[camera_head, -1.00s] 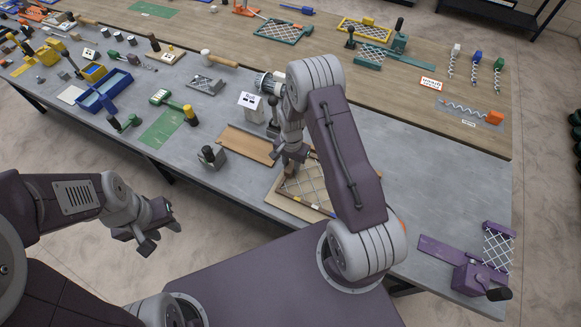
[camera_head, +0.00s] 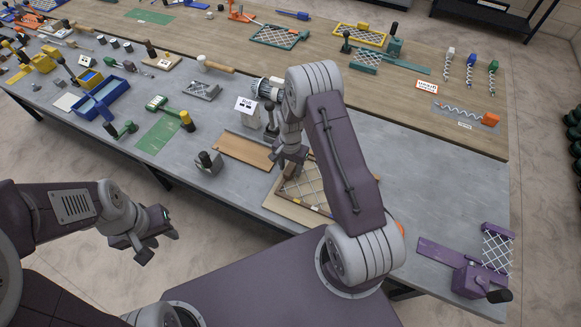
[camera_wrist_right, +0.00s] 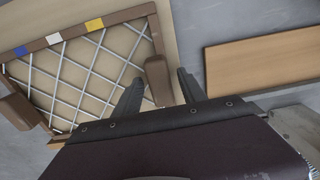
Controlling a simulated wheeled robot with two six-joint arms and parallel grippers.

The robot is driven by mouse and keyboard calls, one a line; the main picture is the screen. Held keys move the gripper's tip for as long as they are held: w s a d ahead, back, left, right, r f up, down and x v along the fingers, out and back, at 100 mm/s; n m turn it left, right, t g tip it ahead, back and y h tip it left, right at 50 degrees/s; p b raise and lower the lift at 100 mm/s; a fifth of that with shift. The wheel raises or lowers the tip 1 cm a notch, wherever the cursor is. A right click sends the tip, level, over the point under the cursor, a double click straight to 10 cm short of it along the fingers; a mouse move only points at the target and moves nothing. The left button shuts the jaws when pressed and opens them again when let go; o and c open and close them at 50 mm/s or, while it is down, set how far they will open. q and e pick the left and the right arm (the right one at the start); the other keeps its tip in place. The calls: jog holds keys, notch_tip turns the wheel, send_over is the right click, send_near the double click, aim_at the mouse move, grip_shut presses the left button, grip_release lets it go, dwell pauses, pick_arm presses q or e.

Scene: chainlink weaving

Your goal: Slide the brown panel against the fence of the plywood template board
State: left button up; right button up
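The brown panel (camera_head: 303,184), a brown frame around silvery diamond mesh, lies on the pale plywood template board (camera_head: 284,208) at the table's front edge. In the right wrist view the panel's mesh (camera_wrist_right: 82,72) fills the left side, with blue, white and yellow marks on the strip along its far edge. A brown block (camera_wrist_right: 158,80) stands at its right side. My right gripper (camera_wrist_right: 160,92) is open, its fingers on either side of this block with gaps showing. I cannot tell which part is the fence. My left gripper (camera_head: 160,246) is open and empty, off the table.
A plain wooden board (camera_head: 243,150) lies left of the template, with a gap between. A small grey block with a black knob (camera_head: 207,162) stands further left. A white sign (camera_head: 246,106) and a motor-like device stand behind. A purple fixture (camera_head: 465,268) sits at the right front.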

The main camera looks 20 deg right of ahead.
notch_tip(320, 180, up, 8)
jog(key=shift+r+b, duration=0.1)
jog(key=shift+b, duration=0.85)
jog(key=shift+r, duration=0.4)
